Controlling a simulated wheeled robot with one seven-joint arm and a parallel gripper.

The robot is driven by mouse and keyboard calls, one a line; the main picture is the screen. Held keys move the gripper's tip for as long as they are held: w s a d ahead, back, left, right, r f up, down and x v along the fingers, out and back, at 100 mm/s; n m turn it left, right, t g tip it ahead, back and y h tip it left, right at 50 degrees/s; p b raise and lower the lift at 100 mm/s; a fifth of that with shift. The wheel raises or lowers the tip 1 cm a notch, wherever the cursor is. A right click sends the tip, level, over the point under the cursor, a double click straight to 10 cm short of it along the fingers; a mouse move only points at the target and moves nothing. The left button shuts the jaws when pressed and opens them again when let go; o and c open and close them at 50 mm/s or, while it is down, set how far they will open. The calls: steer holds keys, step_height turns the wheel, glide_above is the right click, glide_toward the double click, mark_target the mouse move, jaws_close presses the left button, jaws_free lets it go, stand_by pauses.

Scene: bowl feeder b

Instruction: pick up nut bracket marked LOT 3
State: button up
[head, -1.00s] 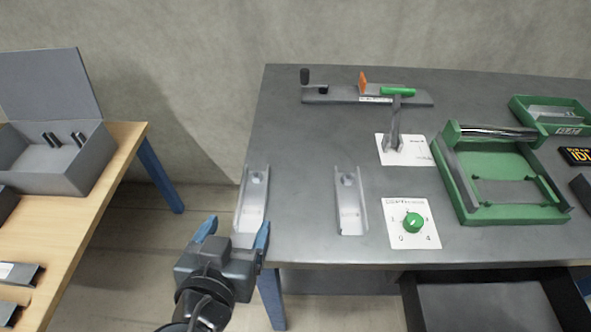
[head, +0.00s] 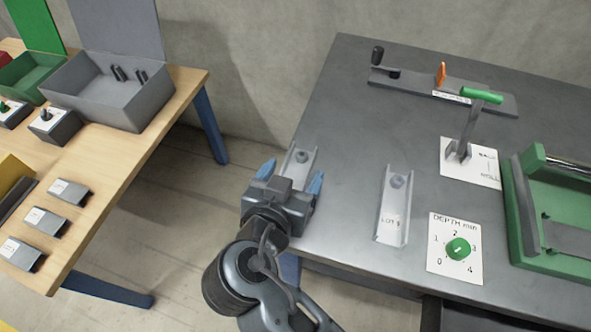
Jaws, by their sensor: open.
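Two light grey channel-shaped nut brackets lie on the dark grey table in the head view. The left bracket (head: 298,160) is partly hidden behind my gripper; its far end with a nut shows, but its label does not. The right bracket (head: 394,200) is in full view, with a nut near its far end and a label starting "LOT"; its last character is too blurred to read surely. My gripper (head: 292,175) is open, with its blue fingers on either side of the left bracket in the picture. I cannot tell its height above it.
The grey table (head: 340,130) also bears a lever fixture (head: 465,125), a green dial on a depth card (head: 455,265) and a green frame (head: 530,205). A wooden table (head: 120,180) with boxes and several small labelled pieces stands left, across a floor gap.

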steer(key=shift+w+f, duration=0.1)
steer(key=c, duration=1.1)
